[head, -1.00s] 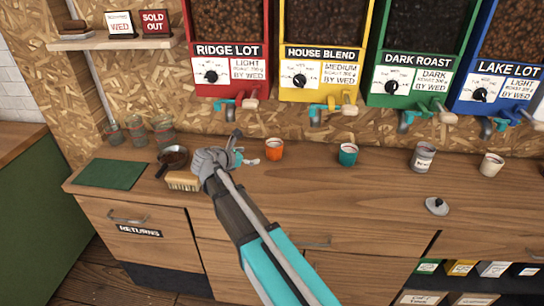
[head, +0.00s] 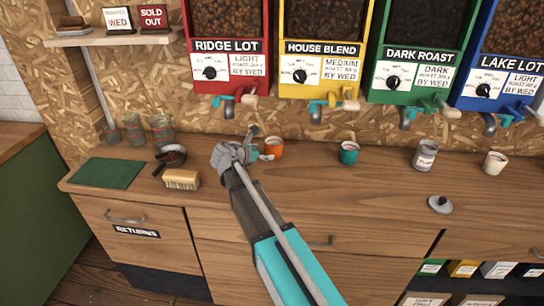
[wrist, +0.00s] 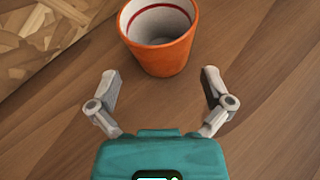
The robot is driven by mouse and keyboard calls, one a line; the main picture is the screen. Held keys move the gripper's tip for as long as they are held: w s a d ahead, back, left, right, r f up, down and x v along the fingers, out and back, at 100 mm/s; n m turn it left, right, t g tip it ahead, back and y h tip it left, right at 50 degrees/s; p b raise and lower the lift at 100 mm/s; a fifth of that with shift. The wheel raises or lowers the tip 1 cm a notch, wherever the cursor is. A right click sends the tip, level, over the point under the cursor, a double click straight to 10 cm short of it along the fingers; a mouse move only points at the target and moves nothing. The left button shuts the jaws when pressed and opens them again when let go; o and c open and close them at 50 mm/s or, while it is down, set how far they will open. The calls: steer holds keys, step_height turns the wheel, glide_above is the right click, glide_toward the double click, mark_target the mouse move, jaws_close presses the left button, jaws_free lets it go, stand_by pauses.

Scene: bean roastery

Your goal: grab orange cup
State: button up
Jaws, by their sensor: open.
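The orange cup (head: 274,148) stands upright on the wooden counter below the red dispenser. In the wrist view the orange cup (wrist: 160,58) is at the top centre, with a pale inside and a dark red line inside the rim. My gripper (head: 262,142) is at the cup's left in the head view, with one finger behind it and one in front. In the wrist view my gripper (wrist: 160,82) is open, its two fingers spread to either side of the cup's lower part, with nothing between them touching. The gap to the cup is small.
A teal cup (head: 349,152) stands to the right, then a grey can (head: 425,156) and a white cup (head: 495,163). Dispenser taps hang above the counter's back.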

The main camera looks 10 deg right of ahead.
mark_target(274, 149)
steer(key=shift+w+d+f, duration=0.15)
steer(key=shift+w+d, duration=0.1)
steer(key=shift+d, duration=0.1)
steer(key=shift+b+x, duration=0.95)
steer(key=shift+x, duration=1.7)
steer(key=c, duration=0.9)
steer(key=shift+r, duration=0.25)
